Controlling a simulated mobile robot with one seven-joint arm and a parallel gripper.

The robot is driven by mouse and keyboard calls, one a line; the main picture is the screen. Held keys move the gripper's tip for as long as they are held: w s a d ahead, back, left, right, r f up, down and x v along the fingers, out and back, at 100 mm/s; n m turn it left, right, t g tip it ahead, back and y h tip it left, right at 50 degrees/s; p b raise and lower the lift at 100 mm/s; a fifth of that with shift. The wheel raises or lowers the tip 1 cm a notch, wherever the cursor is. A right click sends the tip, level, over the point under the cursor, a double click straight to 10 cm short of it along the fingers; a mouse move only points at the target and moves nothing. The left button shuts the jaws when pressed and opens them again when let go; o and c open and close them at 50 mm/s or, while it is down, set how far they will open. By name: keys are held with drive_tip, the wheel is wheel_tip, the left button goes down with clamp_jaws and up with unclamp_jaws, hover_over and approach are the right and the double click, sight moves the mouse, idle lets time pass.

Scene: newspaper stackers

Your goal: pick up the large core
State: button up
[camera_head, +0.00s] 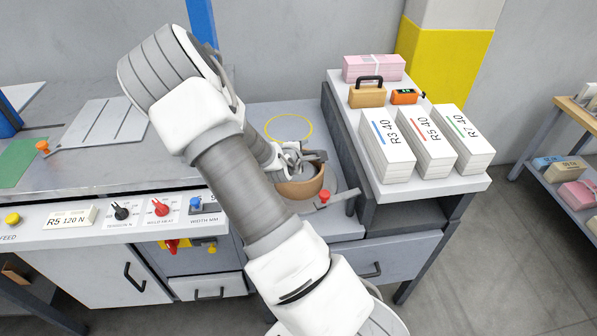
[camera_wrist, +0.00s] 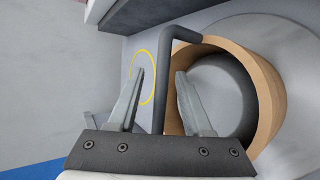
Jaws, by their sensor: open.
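The large core is a tan-brown ring (camera_head: 303,188) on the grey machine top in the head view. In the wrist view its thick wall (camera_wrist: 268,75) curves around a grey round hub on the right side. My gripper (camera_head: 297,156) is at the core's upper edge in the head view. In the wrist view my gripper (camera_wrist: 161,74) is open, with its right finger over the core's left side and its left finger outside the ring. A dark bent bar (camera_wrist: 165,90) shows between the fingers. The core's left wall is partly hidden by the bar and right finger; contact cannot be told.
A yellow circle (camera_head: 289,127) marks bare machine top behind the core. A red knob (camera_head: 325,196) sits close in front. To the right, a raised bench (camera_head: 455,182) holds paper stacks (camera_head: 428,143), a tan case (camera_head: 367,97) and an orange device (camera_head: 404,97).

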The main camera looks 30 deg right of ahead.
drive_tip(key=shift+c, duration=0.2)
clamp_jaws()
idle(1.1)
